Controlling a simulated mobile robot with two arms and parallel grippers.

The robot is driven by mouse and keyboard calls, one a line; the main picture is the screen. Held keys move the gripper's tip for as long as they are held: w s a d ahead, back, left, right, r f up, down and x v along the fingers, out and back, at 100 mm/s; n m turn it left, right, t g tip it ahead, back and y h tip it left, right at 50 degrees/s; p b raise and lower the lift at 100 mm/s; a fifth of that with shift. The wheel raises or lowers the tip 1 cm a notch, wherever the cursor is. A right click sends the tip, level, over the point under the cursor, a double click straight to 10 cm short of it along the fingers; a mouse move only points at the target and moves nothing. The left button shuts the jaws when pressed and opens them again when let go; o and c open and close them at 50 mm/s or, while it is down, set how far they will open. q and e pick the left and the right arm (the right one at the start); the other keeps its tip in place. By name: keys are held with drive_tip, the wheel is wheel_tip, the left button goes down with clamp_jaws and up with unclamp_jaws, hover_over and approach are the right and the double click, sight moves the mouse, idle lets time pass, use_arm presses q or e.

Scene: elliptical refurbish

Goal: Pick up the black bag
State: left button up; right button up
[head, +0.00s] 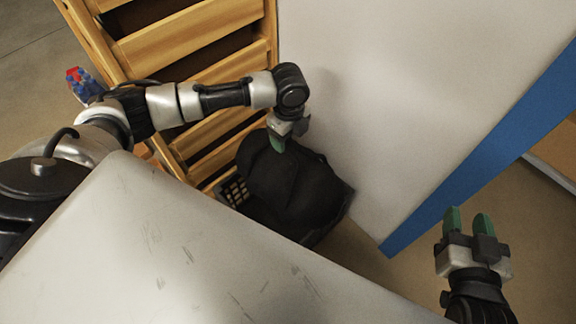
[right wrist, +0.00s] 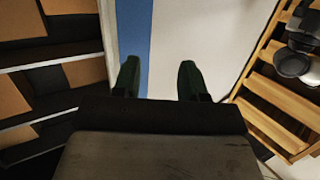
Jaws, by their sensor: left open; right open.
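The black bag (head: 292,188) sits in a dark crate (head: 343,207) on the floor in the head view, between the wooden drawer unit and the white panel. My left gripper (head: 279,142) is above the bag's upper edge, with a green fingertip over it; whether it touches the bag I cannot tell. It is open. My right gripper (head: 467,222) is at the lower right, well apart from the bag, open and empty. Its two green fingers also show in the right wrist view (right wrist: 159,80). The bag does not show in the right wrist view.
The wooden drawer unit (head: 192,36) stands behind the bag. A white panel (head: 400,80) with a blue edge (head: 480,150) rises to its right. Shelves with brown boxes (right wrist: 90,72) are at the left in the right wrist view. Red and blue items (head: 82,82) lie at far left.

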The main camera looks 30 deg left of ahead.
sight(288, 144)
use_arm(q)
drive_tip(key=f, duration=0.1)
drive_tip(key=f+b, duration=0.1)
drive_tip(key=f, duration=0.1)
drive_tip(key=shift+s+f+b, duration=0.35)
drive_tip(key=shift+f, duration=0.4)
drive_tip(key=shift+d, duration=0.1)
clamp_jaws()
drive_tip(key=shift+w+r, duration=0.1)
use_arm(e)
wheel_tip(288, 144, up, 6)
drive_tip(key=a+t+y, duration=0.1)
drive_tip(key=t, duration=0.4)
drive_tip(key=shift+r+t+y, duration=0.25)
drive_tip(key=shift+t+y, duration=0.15)
